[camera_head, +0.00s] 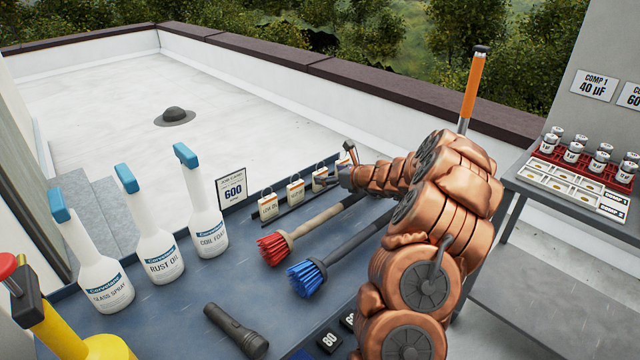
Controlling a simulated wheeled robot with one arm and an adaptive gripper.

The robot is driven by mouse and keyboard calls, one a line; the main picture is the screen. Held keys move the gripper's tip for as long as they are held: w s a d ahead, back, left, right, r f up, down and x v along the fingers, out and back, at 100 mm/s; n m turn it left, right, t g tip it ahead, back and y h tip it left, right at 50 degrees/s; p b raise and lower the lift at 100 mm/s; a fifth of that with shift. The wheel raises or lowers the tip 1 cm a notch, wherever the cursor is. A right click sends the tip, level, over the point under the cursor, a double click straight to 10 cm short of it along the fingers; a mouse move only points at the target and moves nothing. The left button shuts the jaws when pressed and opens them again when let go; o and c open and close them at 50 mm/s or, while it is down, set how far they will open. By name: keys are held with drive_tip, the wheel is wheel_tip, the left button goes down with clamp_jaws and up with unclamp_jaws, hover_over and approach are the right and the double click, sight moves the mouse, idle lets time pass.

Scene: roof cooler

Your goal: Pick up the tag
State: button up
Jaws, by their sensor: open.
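Several small white tags hang or stand in a row along the back edge of the blue worktop. The nearest tag (268,207) seems to read "LOW OIL". A second tag (295,192) is to its right, and a third tag (319,180) is beside my gripper. Another tag (343,162) is partly hidden behind my gripper. My gripper (336,167) is open at the right end of the row, close to the last tags. I cannot tell whether it touches one. No tag is seen between the fingers.
A red brush (275,248) and a blue brush (307,278) lie in front of the tags. Spray bottles (158,240) and a "600" sign (232,188) stand to the left. A flashlight (235,328) lies in front. A side table (570,215) holds capacitors (573,152).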

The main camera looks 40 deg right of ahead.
sight(322, 172)
drive_tip(key=shift+w+a+f, duration=0.15)
drive_tip(key=shift+w+a, duration=0.1)
drive_tip(key=shift+w, duration=0.35)
drive_tip(key=shift+w+a+f, duration=0.1)
drive_tip(key=shift+w+a, duration=0.15)
drive_tip(key=shift+w, duration=0.35)
drive_tip(key=shift+p+x, duration=0.3)
drive_tip(key=shift+x, duration=0.5)
drive_tip(key=shift+d, duration=0.1)
drive_tip(key=c, duration=1.3)
drive_tip(key=shift+o, duration=0.2)
wheel_tip(322, 172, up, 10)
